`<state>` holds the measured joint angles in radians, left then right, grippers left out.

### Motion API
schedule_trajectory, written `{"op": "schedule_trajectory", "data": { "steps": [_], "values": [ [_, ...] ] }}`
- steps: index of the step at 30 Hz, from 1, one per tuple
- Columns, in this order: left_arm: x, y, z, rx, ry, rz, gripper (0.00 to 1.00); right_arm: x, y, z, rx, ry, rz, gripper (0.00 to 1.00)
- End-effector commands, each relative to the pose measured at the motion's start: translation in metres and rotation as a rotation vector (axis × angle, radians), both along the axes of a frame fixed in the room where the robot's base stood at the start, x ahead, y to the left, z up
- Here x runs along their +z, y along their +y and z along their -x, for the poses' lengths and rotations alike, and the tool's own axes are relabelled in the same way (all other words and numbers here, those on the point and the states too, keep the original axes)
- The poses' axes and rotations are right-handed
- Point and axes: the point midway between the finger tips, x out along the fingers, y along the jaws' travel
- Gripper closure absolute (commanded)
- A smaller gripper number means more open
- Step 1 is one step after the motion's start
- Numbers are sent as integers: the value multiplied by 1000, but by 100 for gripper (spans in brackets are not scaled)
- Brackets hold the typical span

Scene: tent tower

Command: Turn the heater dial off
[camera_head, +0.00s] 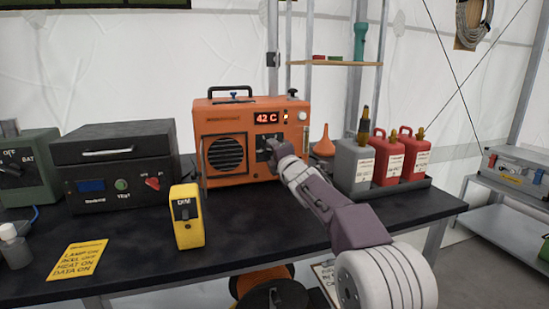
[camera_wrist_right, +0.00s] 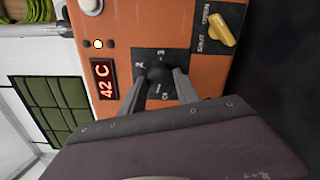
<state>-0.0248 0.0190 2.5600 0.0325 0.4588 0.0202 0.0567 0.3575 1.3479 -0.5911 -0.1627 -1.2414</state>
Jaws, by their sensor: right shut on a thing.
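The orange heater (camera_head: 222,122) stands on the dark bench in the middle of the head view. Its red display (camera_head: 267,118) reads 42 C; the display also shows in the right wrist view (camera_wrist_right: 105,82). The black heater dial (camera_wrist_right: 158,74) sits on a dark plate with number marks. My right gripper (camera_wrist_right: 160,82) is shut on the dial, one finger on each side. In the head view my right gripper (camera_head: 272,146) is at the heater's front and hides most of the dial. The dial's pointer is covered, so its setting cannot be read. My left gripper is out of view.
A yellow knob (camera_wrist_right: 221,30) is on the heater beside the dial. A yellow dimmer box (camera_head: 187,218), a black case (camera_head: 117,165) and a yellow note card (camera_head: 78,260) are left. An orange funnel (camera_head: 324,143) and a tray of bottles (camera_head: 395,187) stand close on the right.

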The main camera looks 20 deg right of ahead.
Motion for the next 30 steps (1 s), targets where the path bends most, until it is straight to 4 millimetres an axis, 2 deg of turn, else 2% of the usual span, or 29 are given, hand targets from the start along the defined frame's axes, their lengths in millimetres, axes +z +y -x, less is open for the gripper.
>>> {"op": "schedule_trajectory", "data": {
  "steps": [12, 30],
  "values": [
    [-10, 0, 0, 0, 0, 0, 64, -2, 0, 0, 1, -3, 230, 100],
    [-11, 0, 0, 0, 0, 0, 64, -2, 0, 0, 0, -4, 286, 100]
  ]
}}
